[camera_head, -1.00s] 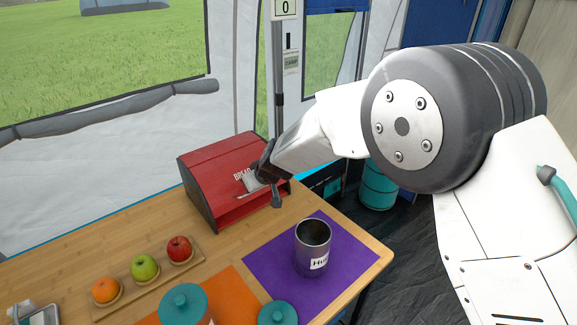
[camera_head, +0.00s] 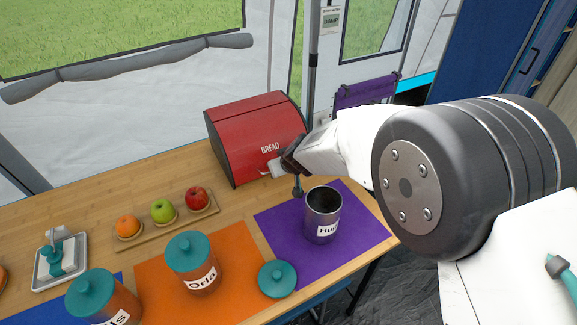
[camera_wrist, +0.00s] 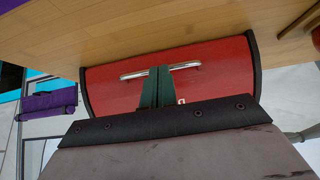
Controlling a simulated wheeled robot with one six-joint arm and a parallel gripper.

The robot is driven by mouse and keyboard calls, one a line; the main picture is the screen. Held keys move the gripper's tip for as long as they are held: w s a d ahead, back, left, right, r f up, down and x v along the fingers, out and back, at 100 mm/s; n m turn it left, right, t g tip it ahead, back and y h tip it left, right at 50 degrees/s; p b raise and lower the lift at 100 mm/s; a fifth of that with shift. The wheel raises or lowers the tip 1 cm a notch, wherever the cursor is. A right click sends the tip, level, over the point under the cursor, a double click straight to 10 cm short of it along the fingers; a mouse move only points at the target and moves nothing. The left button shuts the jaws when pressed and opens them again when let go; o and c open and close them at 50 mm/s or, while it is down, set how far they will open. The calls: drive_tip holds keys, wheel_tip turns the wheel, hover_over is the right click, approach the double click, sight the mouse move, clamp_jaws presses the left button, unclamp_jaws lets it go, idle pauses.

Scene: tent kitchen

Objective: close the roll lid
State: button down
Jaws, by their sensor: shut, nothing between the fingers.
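The red bread box (camera_head: 240,130) stands at the back of the wooden counter, with white BREAD lettering on its curved roll lid (camera_head: 262,135). The lid is down over the front, with its metal handle (camera_head: 264,171) low, near the counter. In the wrist view the lid (camera_wrist: 215,72) and the handle (camera_wrist: 185,66) lie just ahead of the fingers. My gripper (camera_head: 278,168) is at the box's front right. Its green fingertips (camera_wrist: 157,72) are together and overlap the middle of the handle in the picture; I cannot tell whether they touch it.
A grey open canister (camera_head: 322,220) stands on a purple mat (camera_head: 275,222) in front of the box, below my arm. A teal lid (camera_head: 277,279) and a lidded jar (camera_head: 192,265) lie nearer. Fruit sits on a wooden tray (camera_head: 145,238) to the left.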

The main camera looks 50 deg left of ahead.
drive_tip(key=shift+s+d+f, duration=0.25)
drive_tip(key=shift+f, duration=0.35)
drive_tip(key=shift+s+d+f, duration=0.2)
drive_tip(key=shift+f, duration=0.35)
wheel_tip(320, 180, up, 6)
drive_tip(key=s+d+r, duration=0.1)
drive_tip(key=s+d, duration=0.6)
drive_tip(key=d, duration=0.5)
drive_tip(key=shift+s+d+r, duration=0.15)
drive_tip(key=shift+s+d, duration=0.1)
drive_tip(key=shift+s, duration=0.15)
